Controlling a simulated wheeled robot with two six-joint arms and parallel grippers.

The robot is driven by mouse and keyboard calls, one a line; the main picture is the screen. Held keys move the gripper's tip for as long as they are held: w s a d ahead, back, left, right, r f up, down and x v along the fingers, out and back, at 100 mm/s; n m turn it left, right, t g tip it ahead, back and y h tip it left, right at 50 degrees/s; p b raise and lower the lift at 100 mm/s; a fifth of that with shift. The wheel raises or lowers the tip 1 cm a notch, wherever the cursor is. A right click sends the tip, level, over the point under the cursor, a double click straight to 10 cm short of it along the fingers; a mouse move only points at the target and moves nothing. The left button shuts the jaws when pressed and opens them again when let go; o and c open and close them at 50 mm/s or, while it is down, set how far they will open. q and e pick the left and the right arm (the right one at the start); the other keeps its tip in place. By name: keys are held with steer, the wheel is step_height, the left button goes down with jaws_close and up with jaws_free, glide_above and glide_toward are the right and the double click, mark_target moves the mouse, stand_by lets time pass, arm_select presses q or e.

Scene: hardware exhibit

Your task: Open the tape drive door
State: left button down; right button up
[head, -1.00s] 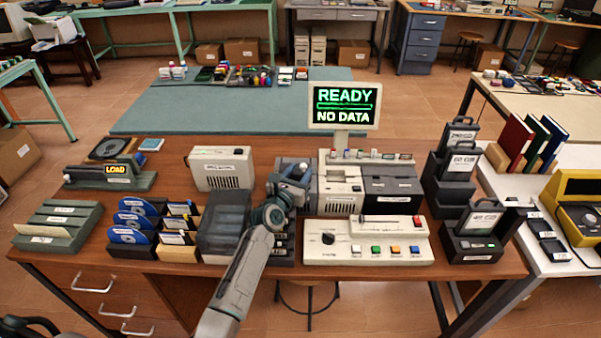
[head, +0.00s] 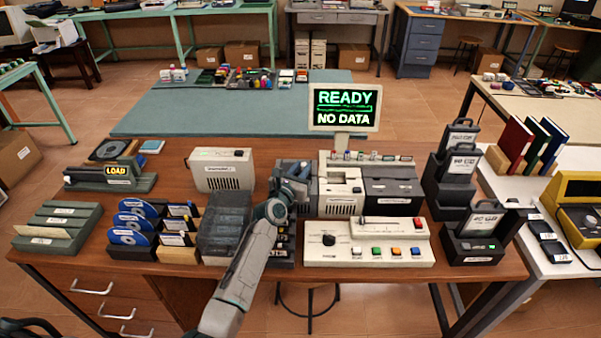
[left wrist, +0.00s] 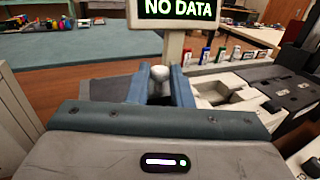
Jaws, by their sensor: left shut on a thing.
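My left gripper (head: 291,177) is over the dark grey unit between the white boxes near the middle of the desk, and it hides most of that unit. In the left wrist view its two blue-grey fingers (left wrist: 160,88) are shut on a pale rounded knob (left wrist: 160,73), which I take for the tape drive door's handle. The door panel itself is hidden behind my gripper, so I cannot tell how far open it stands. A display (head: 345,107) behind reads READY, NO DATA.
A white box with a grille (head: 222,170) stands to the left. A cream and dark machine (head: 342,192) is close on the right, with a button panel (head: 368,241) in front. A translucent dark bin (head: 222,224) stands front left. Bare desk (head: 268,157) shows at the back.

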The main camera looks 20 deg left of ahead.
arm_select(q)
steer(key=shift+w+a, duration=0.2)
steer(key=shift+w, duration=0.4)
steer(key=shift+w+f, duration=0.1)
steer(key=shift+w, duration=0.1)
steer(key=c, duration=1.3)
jaws_free()
steer(key=shift+s+a, duration=0.1)
steer(key=shift+s, duration=0.5)
steer(key=s, duration=0.2)
steer(key=s+p, duration=0.1)
steer(key=s, duration=0.2)
steer(key=s+a+p, duration=0.1)
steer(key=s, duration=0.2)
steer(key=shift+s, duration=0.8)
